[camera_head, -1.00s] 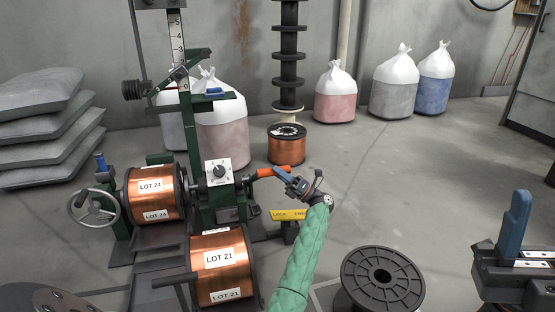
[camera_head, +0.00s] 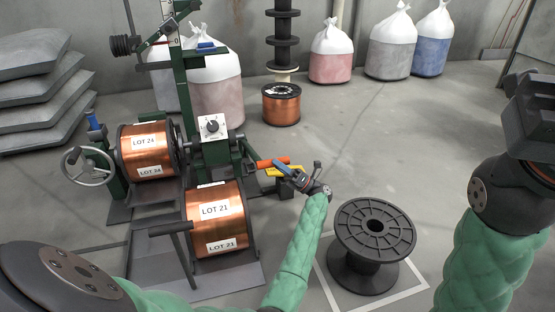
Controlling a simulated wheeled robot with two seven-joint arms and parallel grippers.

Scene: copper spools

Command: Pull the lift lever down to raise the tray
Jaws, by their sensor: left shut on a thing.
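The lift lever (camera_head: 268,163) has an orange grip and sticks out to the right of the green winding machine (camera_head: 208,152), low beside a yellow plate. My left gripper (camera_head: 288,172) is shut on the lever, its blue finger against the orange grip's right end. The dark tray (camera_head: 172,272) is low at the front of the machine. A copper spool marked LOT 21 (camera_head: 216,222) sits there, partly hiding the tray. My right gripper (camera_head: 535,115) is raised at the right edge; its fingers cannot be made out.
Another copper spool, LOT 24 (camera_head: 146,150), sits in the machine near a handwheel (camera_head: 88,167). An empty black spool (camera_head: 375,232) stands in a white floor square at right. A copper spool (camera_head: 281,108) stands under a black stack. Bags line the wall.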

